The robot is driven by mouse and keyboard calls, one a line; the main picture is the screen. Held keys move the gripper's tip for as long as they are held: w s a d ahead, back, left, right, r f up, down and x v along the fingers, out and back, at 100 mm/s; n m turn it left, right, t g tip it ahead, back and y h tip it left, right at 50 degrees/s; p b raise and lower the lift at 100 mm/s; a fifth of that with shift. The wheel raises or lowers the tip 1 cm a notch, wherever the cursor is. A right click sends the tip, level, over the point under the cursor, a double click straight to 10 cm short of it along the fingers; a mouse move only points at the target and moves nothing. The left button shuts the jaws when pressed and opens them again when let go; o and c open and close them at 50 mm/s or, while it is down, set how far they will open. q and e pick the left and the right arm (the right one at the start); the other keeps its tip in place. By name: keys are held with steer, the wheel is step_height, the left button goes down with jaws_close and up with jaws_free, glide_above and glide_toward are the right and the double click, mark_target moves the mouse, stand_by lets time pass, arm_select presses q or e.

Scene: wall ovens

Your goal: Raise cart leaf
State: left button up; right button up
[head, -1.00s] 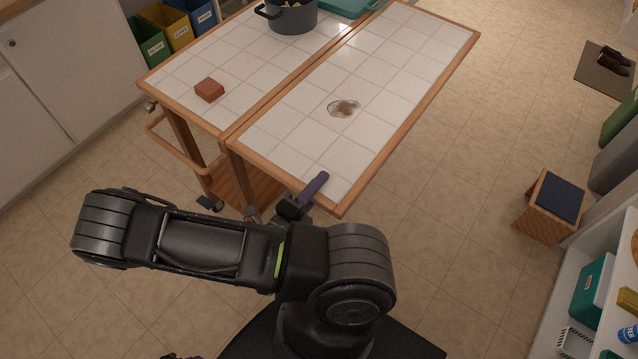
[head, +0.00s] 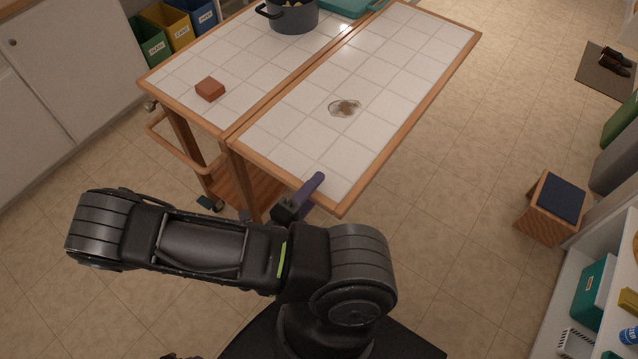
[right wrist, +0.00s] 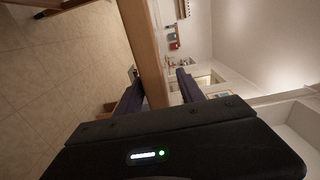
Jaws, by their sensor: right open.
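The cart leaf (head: 385,85) is the right half of the tiled cart top, with a wooden rim. It looks level with the fixed half (head: 250,75) beside it. My right gripper (head: 306,192) is at the leaf's near edge, with one dark purple finger showing above the tiles. In the right wrist view, the leaf's wooden edge (right wrist: 145,50) runs between the two spread fingers of the gripper (right wrist: 160,88), with a gap beside it. The lower finger is hidden in the head view. My left gripper is not in view.
A red-brown block (head: 210,89) and a dark pot (head: 291,14) stand on the fixed half. A wooden stool (head: 550,208) and white shelves (head: 590,260) are at the right. The floor between is clear.

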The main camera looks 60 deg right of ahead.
steer(key=a+b, duration=0.1)
steer(key=a, duration=0.5)
stand_by(0.4)
